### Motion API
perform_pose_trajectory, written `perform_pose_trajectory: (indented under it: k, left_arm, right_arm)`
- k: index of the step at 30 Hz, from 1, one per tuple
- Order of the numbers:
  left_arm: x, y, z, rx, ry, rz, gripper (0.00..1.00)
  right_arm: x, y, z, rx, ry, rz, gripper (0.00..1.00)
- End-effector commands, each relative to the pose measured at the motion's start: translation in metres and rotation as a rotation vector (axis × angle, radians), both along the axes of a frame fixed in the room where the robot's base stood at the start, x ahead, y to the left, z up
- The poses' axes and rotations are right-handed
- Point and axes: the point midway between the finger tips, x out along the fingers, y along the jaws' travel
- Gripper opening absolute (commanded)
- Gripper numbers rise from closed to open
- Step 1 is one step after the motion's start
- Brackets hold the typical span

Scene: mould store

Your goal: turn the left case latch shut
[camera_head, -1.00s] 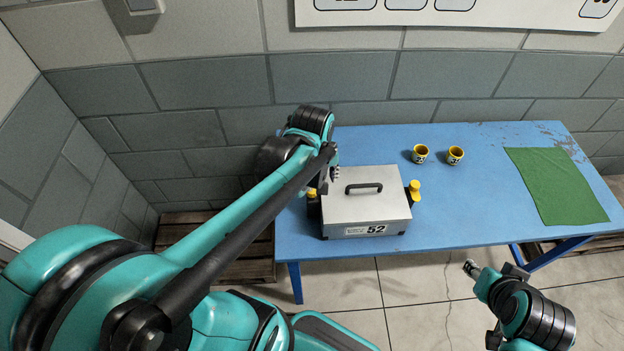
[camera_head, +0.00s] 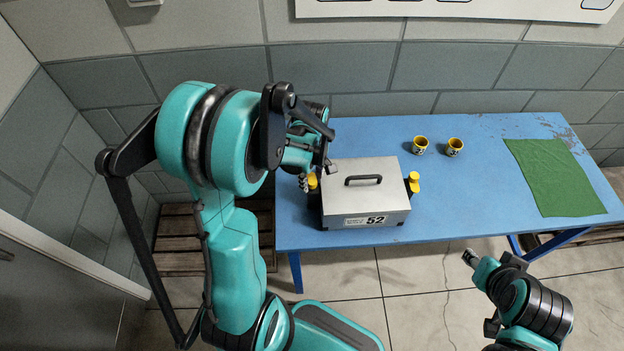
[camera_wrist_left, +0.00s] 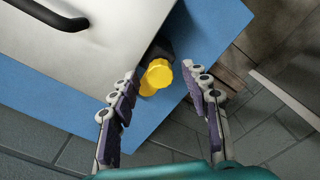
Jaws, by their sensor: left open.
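The grey case (camera_head: 365,197), marked 52, stands on the blue table (camera_head: 470,215), with its black handle on top. The yellow left latch (camera_head: 313,181) is on the case's left side, partly hidden by my left gripper (camera_head: 317,175). In the left wrist view the yellow latch knob (camera_wrist_left: 157,75) shows on a dark mount beside the case (camera_wrist_left: 100,45). My open left gripper (camera_wrist_left: 160,69) has its fingertips on either side of the knob, with a gap on each side. The yellow right latch (camera_head: 413,182) is on the case's right side. My right gripper (camera_head: 470,257) is in front of the table, away from the case.
A green cloth (camera_head: 555,177) lies at the table's right. A wooden pallet (camera_head: 180,240) is on the floor at left. The wall is close behind the table.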

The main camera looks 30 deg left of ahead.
Motion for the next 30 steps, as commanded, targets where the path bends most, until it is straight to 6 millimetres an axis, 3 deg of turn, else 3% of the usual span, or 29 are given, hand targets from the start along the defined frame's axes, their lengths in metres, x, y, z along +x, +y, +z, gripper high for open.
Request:
perform_pose_trajectory:
  k: [9,14,15,30]
  left_arm:
    - [-0.0001,-0.0001,-0.0033,0.0,0.0,-0.001,0.47]
    - [-0.0001,-0.0001,-0.0032,0.0,0.0,-0.001,0.05]
    - [-0.0001,-0.0001,-0.0032,0.0,0.0,-0.001,0.0]
    - [0.0,-0.0001,-0.0039,0.0,0.0,-0.101,0.0]
  right_arm:
    - [0.0001,0.0,-0.0004,0.0,0.0,0.0,0.4]
    - [0.0001,0.0,-0.0005,0.0,0.0,0.0,0.4]
    - [0.0,0.0,-0.0006,0.0,0.0,0.0,0.4]
    - [0.0,0.0,-0.0043,0.0,0.0,0.0,0.4]
